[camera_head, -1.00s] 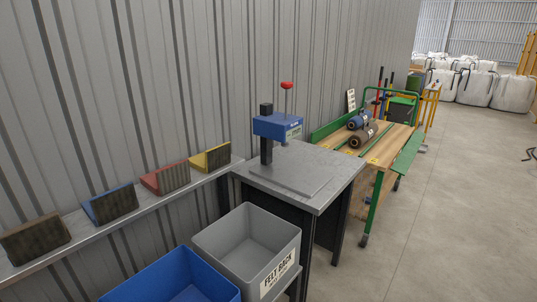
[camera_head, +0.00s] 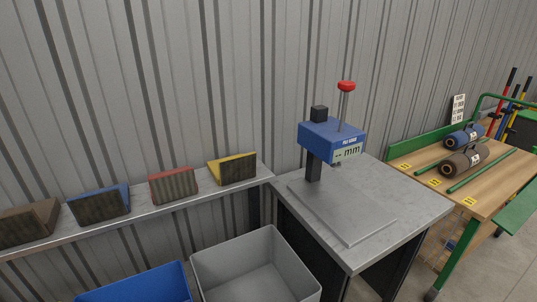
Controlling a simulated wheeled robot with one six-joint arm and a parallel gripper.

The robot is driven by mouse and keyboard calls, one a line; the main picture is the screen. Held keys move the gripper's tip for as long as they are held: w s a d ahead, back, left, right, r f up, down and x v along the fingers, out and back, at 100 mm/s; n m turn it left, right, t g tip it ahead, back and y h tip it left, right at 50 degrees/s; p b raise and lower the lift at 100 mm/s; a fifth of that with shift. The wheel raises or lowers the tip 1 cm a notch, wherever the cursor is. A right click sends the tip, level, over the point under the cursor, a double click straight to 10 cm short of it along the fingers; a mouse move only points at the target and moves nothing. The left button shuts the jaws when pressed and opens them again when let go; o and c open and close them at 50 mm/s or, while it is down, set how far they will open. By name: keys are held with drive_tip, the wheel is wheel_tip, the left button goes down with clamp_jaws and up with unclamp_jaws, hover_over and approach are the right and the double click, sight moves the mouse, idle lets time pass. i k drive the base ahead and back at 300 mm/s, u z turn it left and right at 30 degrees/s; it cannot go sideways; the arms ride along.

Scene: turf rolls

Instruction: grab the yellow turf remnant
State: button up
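The yellow turf remnant (camera_head: 237,170) is a dark, ribbed piece with a yellow edge and back. It leans upright at the right end of a narrow grey shelf (camera_head: 130,217) along the wall. To its left on the same shelf stand a red remnant (camera_head: 173,187), a blue remnant (camera_head: 100,205) and a brown remnant (camera_head: 27,224), spaced apart. My gripper is not in view.
Right of the shelf is a grey bench (camera_head: 410,200) with a blue gauge stand (camera_head: 332,138). A grey bin (camera_head: 258,262) and a blue bin (camera_head: 140,285) stand below the shelf. A wooden cart (camera_head: 500,196) with two rolls is at right.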

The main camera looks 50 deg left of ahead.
sight(234, 169)
drive_tip(key=i, duration=0.75)
drive_tip(key=u, duration=3.15)
drive_tip(key=i, duration=0.5)
drive_tip(key=u, duration=0.05)
